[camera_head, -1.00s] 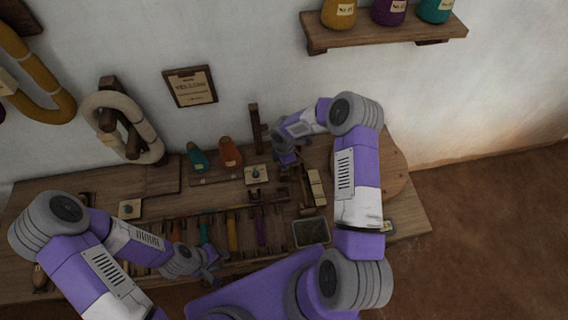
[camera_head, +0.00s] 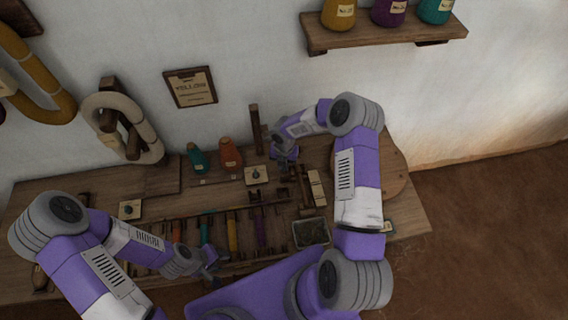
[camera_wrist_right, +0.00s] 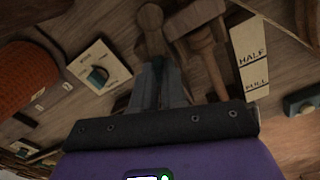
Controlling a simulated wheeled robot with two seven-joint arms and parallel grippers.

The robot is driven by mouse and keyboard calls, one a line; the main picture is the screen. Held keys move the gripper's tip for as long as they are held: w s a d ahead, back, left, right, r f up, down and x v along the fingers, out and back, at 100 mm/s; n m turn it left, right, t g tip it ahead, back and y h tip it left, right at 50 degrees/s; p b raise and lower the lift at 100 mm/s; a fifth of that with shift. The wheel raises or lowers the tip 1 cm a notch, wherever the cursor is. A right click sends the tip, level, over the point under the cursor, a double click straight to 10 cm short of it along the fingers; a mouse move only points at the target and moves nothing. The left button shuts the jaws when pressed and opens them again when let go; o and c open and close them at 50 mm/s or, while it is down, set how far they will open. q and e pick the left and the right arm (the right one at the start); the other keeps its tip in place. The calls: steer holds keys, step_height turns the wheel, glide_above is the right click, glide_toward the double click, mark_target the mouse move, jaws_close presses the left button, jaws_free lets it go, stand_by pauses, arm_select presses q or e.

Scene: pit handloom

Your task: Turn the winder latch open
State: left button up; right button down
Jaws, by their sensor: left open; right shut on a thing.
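My right gripper (camera_head: 288,163) is over the back right of the loom bench. In the right wrist view its narrow fingers (camera_wrist_right: 158,84) are closed on a small wooden piece with a rounded end (camera_wrist_right: 150,18), which looks like the winder latch. The fingers hide much of it, so its exact angle is hard to tell. My left gripper (camera_head: 210,268) is open and empty near the bench's front edge, left of the middle.
A wooden peg (camera_wrist_right: 205,50) and a card marked HALF and FULL (camera_wrist_right: 250,58) are right of the fingers. A dial plate (camera_wrist_right: 98,68) and an orange cone (camera_wrist_right: 22,72) are left. A dark tray (camera_head: 311,232) sits at the bench's front right.

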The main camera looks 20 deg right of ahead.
arm_select(q)
steer(key=shift+r, duration=0.2)
arm_select(e)
steer(key=n, duration=0.4)
steer(key=shift+n, duration=0.3)
steer(key=c, duration=1.2)
jaws_free()
step_height(320, 180, up, 8)
steer(key=shift+f+p, duration=0.2)
steer(key=shift+p, duration=0.6)
arm_select(q)
steer(key=shift+r, duration=0.6)
